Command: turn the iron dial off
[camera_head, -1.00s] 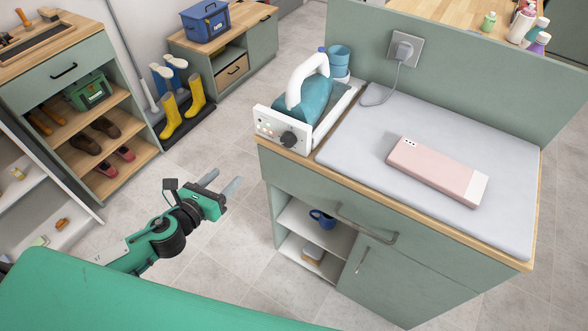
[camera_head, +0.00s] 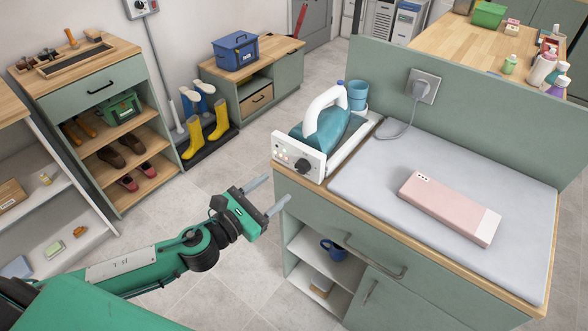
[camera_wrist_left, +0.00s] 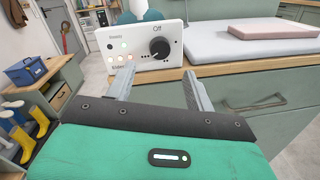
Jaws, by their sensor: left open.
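The iron (camera_head: 326,126), teal with a white handle, rests on its white station at the left end of the cabinet top. The station's front panel (camera_head: 297,158) carries a black dial (camera_head: 301,166) and several small lights. In the left wrist view the dial (camera_wrist_left: 160,48) sits below the word "Off", with its pointer toward the lower left, away from that word. One light on the panel glows green. My left gripper (camera_head: 268,195) is open and empty, in front of and below the panel, apart from the dial. Its two fingers (camera_wrist_left: 158,86) show below the panel. My right gripper is out of view.
A grey ironing pad (camera_head: 370,185) with a pink box (camera_head: 450,207) covers the cabinet top. The cabinet's wooden front edge (camera_wrist_left: 225,69) lies just beyond my fingers. A blue cup stack (camera_head: 357,95) stands behind the iron. Floor is free left of the cabinet.

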